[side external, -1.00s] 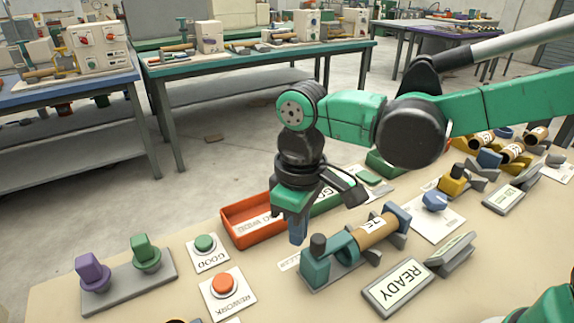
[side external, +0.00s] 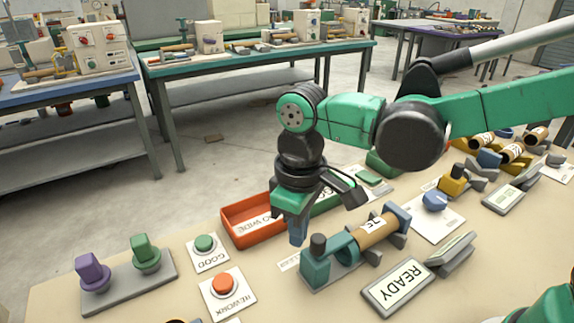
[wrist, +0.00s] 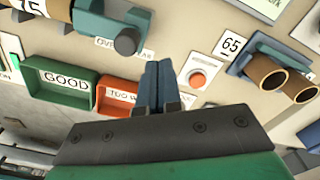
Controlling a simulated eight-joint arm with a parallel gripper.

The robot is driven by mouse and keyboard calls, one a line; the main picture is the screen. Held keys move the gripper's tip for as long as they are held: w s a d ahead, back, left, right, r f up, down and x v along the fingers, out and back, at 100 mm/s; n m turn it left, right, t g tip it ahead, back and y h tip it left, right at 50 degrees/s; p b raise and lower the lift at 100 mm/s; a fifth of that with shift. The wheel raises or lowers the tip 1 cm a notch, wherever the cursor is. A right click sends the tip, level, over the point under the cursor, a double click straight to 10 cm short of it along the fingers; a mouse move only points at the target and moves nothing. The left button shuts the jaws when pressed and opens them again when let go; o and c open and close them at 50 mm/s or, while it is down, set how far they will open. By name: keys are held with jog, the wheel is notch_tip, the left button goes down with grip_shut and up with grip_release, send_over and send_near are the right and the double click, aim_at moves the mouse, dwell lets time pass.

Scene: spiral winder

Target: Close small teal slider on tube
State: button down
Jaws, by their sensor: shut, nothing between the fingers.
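A brown cardboard tube (side external: 376,235) with a white printed label lies in a holder on the bench. A teal slider block (side external: 315,268) with a dark knob on top stands at the tube's near-left end; it also shows at the top of the wrist view (wrist: 101,24). A blue-grey end block (side external: 398,216) stands at the tube's other end. My gripper (side external: 298,240) is shut and empty, pointing down to the left of and behind the slider, apart from it. Its blue fingers also show in the wrist view (wrist: 158,85).
An orange bin (side external: 238,238) and a green bin (wrist: 45,93) marked GOOD stand behind. A green GOOD button (side external: 204,243), an orange REWORK button (side external: 223,284) and purple and green knobs lie left. A READY sign (side external: 398,288) stands in front. Bare bench shows between them.

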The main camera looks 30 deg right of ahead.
aim_at(312, 241)
jog(key=shift+f, duration=2.2)
jog(key=shift+d, duration=1.9)
jog(key=shift+a, duration=0.15)
jog(key=shift+a, duration=0.5)
jog(key=shift+r, duration=3.5)
jog(key=s+d+m+t, duration=0.1)
jog(key=d+m+t, duration=0.5)
jog(key=d, duration=0.6)
jog(key=shift+s+d+t, duration=0.35)
jog(key=shift+s+t, duration=0.05)
jog(key=shift+t, duration=0.2)
